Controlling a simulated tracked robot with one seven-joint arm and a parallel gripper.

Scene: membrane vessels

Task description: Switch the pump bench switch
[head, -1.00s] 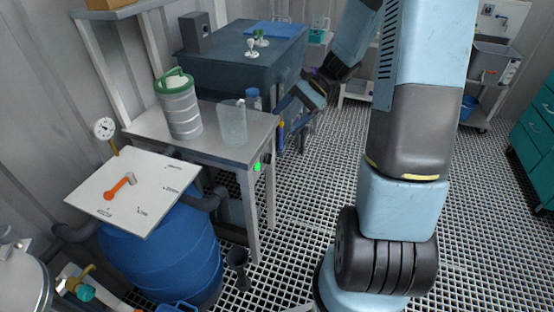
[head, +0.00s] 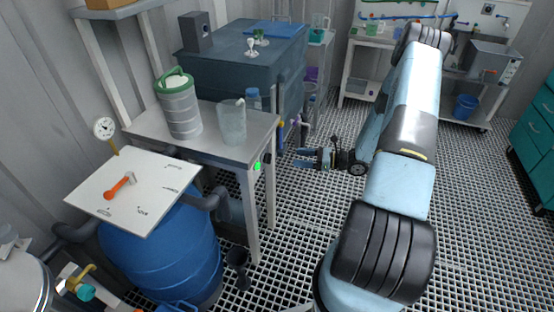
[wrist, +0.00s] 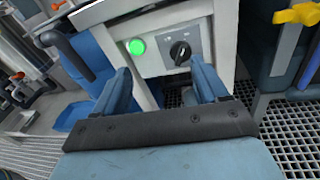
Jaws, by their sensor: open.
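The pump bench (head: 215,148) is a grey metal table at centre left in the head view. On its front right corner sits a lit green lamp (head: 257,167), with the dark switch (head: 267,158) just right of it. In the wrist view the switch is a black rotary knob (wrist: 180,51) on a light panel, right of the green lamp (wrist: 136,47). My gripper (head: 298,158) is open and empty, to the right of the bench corner and apart from the switch. In the wrist view the knob shows between my two blue fingers (wrist: 166,84), beyond their tips.
A ribbed metal canister (head: 180,108) and a clear beaker (head: 232,124) stand on the bench. A blue barrel (head: 165,250) under a white board (head: 135,192) stands at front left. A yellow valve handle (wrist: 297,14) shows at right in the wrist view. Grating floor is open around my arm.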

